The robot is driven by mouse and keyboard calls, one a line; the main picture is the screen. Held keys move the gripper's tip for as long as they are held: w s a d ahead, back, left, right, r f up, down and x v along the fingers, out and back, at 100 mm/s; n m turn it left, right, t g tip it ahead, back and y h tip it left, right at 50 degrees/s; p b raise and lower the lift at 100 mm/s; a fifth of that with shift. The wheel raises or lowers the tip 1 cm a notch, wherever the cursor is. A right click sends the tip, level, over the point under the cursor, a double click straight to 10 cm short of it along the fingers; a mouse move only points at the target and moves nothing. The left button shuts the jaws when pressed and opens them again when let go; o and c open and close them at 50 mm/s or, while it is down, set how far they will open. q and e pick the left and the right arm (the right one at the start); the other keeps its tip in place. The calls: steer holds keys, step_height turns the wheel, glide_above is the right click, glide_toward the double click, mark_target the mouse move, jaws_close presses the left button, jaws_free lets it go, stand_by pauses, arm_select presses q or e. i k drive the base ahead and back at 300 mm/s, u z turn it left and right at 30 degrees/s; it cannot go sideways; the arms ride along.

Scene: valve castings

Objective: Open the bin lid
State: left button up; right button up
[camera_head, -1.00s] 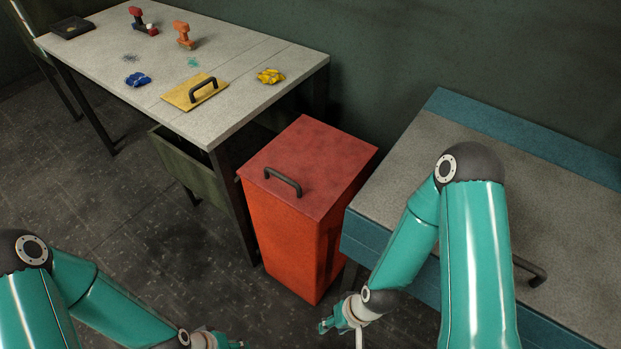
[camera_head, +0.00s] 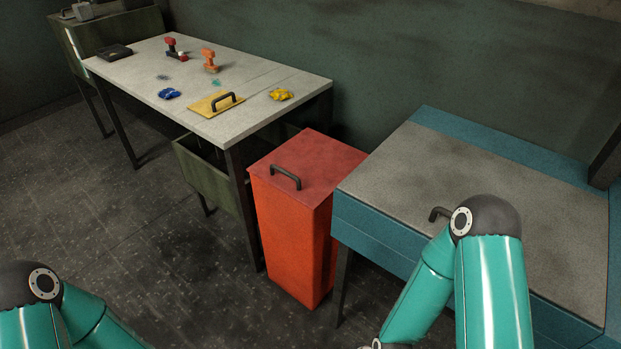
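The tall orange-red bin (camera_head: 290,240) stands on the floor between the grey table and the blue bench. Its red lid (camera_head: 318,166) lies flat and shut on top, with a dark bar handle (camera_head: 286,177) near its front left edge. My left arm shows at the lower left and my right arm at the lower right, in front of the blue bench. Both grippers are below the picture's bottom edge, so their state is hidden. Neither arm touches the bin.
The grey table (camera_head: 270,80) holds a yellow board with a handle (camera_head: 216,104), blue (camera_head: 169,94) and yellow (camera_head: 281,95) pieces and two stamps. The blue bench (camera_head: 375,231) stands close at the bin's right. The floor at left is clear.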

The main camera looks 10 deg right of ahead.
mark_target(308, 168)
steer(key=u, duration=0.2)
steer(key=i, duration=0.85)
steer(key=z, duration=0.05)
